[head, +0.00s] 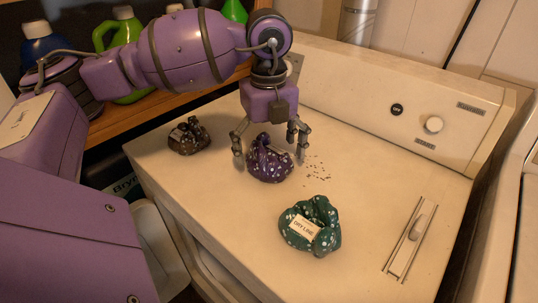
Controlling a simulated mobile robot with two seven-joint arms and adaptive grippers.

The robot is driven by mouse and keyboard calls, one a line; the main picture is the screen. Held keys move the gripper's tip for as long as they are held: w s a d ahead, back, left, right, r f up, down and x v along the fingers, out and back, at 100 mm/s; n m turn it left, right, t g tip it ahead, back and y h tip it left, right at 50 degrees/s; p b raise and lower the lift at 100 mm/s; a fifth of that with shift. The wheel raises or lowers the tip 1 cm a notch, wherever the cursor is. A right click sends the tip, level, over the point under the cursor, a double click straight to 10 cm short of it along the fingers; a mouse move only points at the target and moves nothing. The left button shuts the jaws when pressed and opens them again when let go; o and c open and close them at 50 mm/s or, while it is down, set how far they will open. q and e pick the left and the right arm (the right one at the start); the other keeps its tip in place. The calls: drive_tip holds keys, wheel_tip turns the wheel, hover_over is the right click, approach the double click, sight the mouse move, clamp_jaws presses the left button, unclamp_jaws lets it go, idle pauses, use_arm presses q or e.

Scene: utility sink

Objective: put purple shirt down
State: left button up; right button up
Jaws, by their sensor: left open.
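The purple shirt (268,163) is a crumpled, spotted bundle with a pale tag, on the white top of the machine (365,160). My left gripper (270,155) points down over it with its fingers spread, one on each side of the bundle. The fingers look apart from the cloth, though the far side of the bundle is partly hidden. My right gripper is not in the head view.
A green bundle (312,236) with a "DRY LINE" tag lies in front, and a dark brown bundle (188,138) lies at the left. A raised panel with a knob (433,124) runs along the back. Bottles (122,28) stand on a wooden shelf.

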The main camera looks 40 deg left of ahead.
use_arm(q)
drive_tip(key=shift+w+f, duration=0.1)
drive_tip(key=shift+f, duration=0.25)
drive_tip(key=shift+c, duration=0.5)
drive_tip(key=c, duration=1.8)
